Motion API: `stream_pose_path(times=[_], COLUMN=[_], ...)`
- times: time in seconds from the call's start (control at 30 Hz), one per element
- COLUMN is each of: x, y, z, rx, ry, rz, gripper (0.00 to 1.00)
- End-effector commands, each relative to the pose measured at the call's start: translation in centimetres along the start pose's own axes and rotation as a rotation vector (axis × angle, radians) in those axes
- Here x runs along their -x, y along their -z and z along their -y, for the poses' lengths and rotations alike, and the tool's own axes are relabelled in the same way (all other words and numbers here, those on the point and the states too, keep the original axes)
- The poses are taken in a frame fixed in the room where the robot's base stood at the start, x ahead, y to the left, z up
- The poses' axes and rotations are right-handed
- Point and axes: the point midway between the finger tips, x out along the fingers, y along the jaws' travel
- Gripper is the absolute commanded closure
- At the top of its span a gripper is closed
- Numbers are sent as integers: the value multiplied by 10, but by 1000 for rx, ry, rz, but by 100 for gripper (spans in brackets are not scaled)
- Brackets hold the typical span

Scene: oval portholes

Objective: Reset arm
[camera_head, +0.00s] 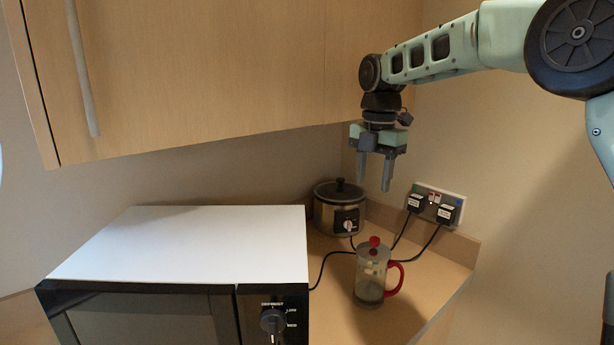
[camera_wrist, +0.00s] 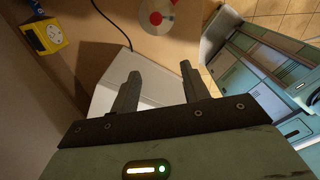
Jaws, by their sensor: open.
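My gripper (camera_head: 374,184) points down above the counter in the head view, with its two fingers apart and nothing between them. My arm reaches in from the upper right and is bent at the elbow. In the wrist view my gripper (camera_wrist: 158,88) also shows open and empty. A glass french press (camera_head: 371,276) with a red knob and red handle stands upright on the counter, below the gripper and apart from it. Its red and white top (camera_wrist: 157,15) shows at the upper edge of the wrist view.
A microwave (camera_head: 180,243) with a white top stands at the left, under a wooden wall cabinet (camera_head: 200,65). A slow cooker (camera_head: 338,209) stands in the back corner. A wall socket (camera_head: 437,203) with two plugs and black cables is at the right. The counter's right edge (camera_head: 445,306) is near the french press.

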Motion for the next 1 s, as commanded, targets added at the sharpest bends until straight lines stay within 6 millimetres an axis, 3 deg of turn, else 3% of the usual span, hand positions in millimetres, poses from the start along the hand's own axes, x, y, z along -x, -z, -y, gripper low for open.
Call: stream_pose_path(times=[0.1,0.27,0.37,0.5,0.63,0.8,1.0], x=[-12,-35,-52,-81,-108,-132,-141], y=[61,141,187,239,271,289,293], z=[13,49,82,139,196,248,267], rx=[-195,-523,-735,-1038,-1301,-1540,-1632], ry=[-10,-14,-8,4,9,4,1], rz=[-25,-55,-67,-68,-56,-41,-35], gripper=[54,54,54,54,54,54,54])
